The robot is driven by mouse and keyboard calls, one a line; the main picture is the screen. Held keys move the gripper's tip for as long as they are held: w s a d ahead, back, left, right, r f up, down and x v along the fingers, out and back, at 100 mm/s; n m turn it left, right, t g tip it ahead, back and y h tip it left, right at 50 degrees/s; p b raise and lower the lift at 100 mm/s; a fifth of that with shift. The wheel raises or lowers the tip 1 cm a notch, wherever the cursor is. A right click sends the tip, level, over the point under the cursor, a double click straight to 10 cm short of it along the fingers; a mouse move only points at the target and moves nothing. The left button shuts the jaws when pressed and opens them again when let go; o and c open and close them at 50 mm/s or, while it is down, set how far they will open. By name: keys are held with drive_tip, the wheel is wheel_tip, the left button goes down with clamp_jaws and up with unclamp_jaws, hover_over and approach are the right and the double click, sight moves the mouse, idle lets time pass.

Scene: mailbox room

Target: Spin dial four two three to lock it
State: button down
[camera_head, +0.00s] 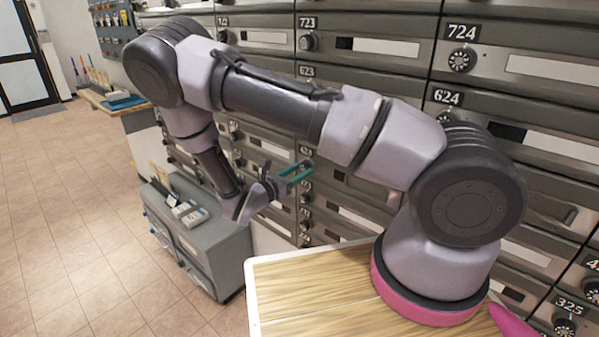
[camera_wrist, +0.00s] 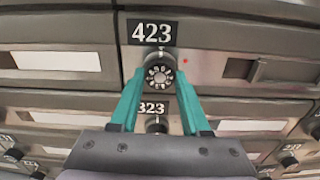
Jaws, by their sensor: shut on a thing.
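The dial of box 423 (camera_wrist: 160,75) is a round black and silver knob just below its number plate (camera_wrist: 152,33) in the wrist view. My gripper (camera_wrist: 160,78) has its two teal fingers on either side of this dial, shut on it. In the head view my gripper (camera_head: 298,173) reaches the mailbox wall near the middle, and the dial there is too small and covered to make out. A small red dot shows on the door right of the dial in the wrist view.
Dial 323 (camera_wrist: 157,124) sits directly below, partly behind my gripper. Other boxes with dials, such as 723 (camera_head: 308,42) and 724 (camera_head: 461,60), fill the wall. A grey cabinet (camera_head: 215,245) with items on top stands left of the wall. The tiled floor (camera_head: 70,210) at left is clear.

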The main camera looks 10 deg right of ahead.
drive_tip(key=m, duration=0.4)
drive_tip(key=shift+m, duration=0.3)
drive_tip(key=m, duration=0.3)
drive_tip(key=shift+m, duration=0.4)
drive_tip(key=m, duration=1.1)
drive_tip(key=shift+m, duration=0.4)
drive_tip(key=m, duration=0.8)
drive_tip(key=shift+m, duration=2)
